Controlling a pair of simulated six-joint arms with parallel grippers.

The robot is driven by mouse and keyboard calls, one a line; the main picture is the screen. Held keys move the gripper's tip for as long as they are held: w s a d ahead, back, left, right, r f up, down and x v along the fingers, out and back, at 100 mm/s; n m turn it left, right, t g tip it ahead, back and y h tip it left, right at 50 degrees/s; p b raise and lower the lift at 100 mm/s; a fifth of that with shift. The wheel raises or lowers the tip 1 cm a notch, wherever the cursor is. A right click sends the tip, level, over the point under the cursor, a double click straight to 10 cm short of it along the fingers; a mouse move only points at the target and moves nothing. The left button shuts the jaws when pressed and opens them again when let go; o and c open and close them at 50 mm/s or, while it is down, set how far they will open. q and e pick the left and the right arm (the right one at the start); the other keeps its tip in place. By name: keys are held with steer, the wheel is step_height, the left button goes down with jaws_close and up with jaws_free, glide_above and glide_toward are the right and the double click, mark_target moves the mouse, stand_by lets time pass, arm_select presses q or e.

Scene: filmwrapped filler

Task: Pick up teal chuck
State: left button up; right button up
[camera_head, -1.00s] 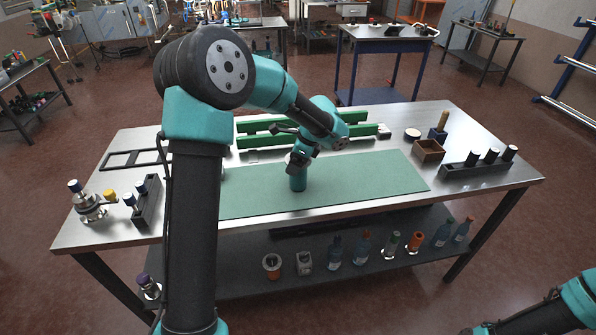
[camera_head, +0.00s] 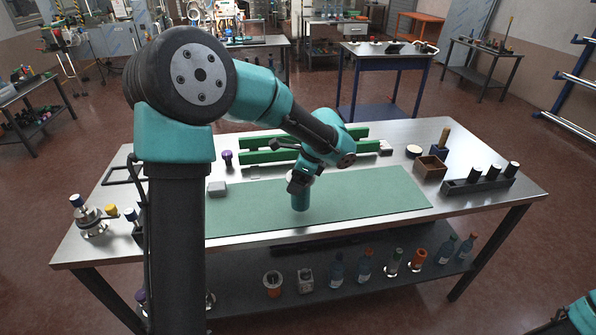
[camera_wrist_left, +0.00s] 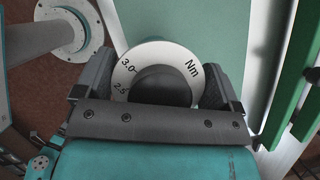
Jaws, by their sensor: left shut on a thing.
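The teal chuck (camera_head: 300,202) is a short upright cylinder at the green mat (camera_head: 370,200) on the steel bench. In the left wrist view its white top ring (camera_wrist_left: 150,58), marked 2.5, 3.0 and Nm, surrounds a dark round centre. My left gripper (camera_head: 299,184) points down over the chuck and is shut on it, one finger on each side of the ring. Whether the chuck's base touches the mat I cannot tell. My right gripper is out of view; only a bit of my right arm shows at the lower right.
Green rails (camera_head: 275,150) run behind the mat. A wooden box (camera_head: 430,167) and a dark block with black cylinders (camera_head: 478,184) stand at the right. A grey block (camera_head: 217,188) sits at the left. Several bottles stand on the lower shelf (camera_head: 320,295).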

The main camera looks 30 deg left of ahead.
arm_select(q)
steer(key=s+d+r, duration=0.1)
steer(key=s+d, duration=0.4)
steer(key=s, duration=0.4)
steer(key=shift+d, duration=0.35)
